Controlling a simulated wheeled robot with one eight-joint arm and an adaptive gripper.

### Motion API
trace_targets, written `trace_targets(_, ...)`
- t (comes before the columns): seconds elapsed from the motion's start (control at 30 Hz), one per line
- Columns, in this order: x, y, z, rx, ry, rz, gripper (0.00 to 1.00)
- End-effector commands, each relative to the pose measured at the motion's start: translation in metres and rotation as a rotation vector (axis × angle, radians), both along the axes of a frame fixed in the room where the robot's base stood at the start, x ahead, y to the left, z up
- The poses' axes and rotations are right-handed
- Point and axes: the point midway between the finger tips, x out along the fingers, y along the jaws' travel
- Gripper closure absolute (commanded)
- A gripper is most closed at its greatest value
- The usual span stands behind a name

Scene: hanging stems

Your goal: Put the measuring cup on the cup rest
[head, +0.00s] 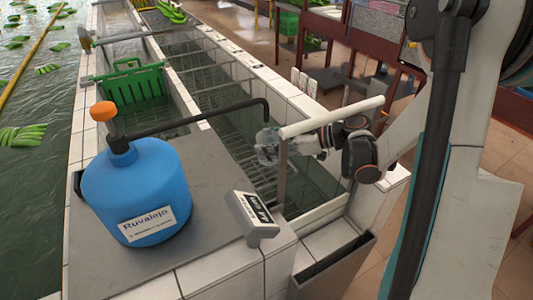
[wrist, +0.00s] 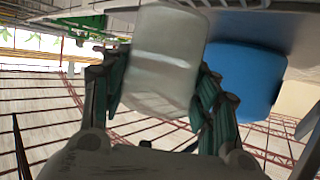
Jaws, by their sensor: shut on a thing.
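The measuring cup (head: 267,146) is clear and see-through in the head view, below and close to the end of a black spout. My gripper (head: 290,146) is shut on it from the right, over the water channel. In the wrist view the cup (wrist: 164,65) looks pale and translucent between the two fingers of my gripper (wrist: 158,100). No cup rest is clearly recognisable.
A blue jug (head: 135,180) with an orange-topped pump and long black spout (head: 200,117) stands on the grey counter (head: 205,255). A white pipe (head: 330,117) on a post runs close beside my gripper. A green crate (head: 130,84) sits in the channel behind. The counter's front is clear.

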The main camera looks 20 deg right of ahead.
Motion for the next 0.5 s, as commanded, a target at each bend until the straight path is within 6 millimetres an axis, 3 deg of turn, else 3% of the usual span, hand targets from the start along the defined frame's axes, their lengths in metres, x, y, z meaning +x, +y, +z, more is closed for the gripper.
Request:
trace_targets(0.17, 0.007, 0.011, -0.001, 0.000, 0.000, 0.001, 0.68)
trace_targets(0.33, 0.006, 0.009, -0.031, 0.000, 0.000, -0.001, 0.68)
trace_targets(0.5, 0.006, 0.009, -0.036, 0.000, 0.000, -0.001, 0.68)
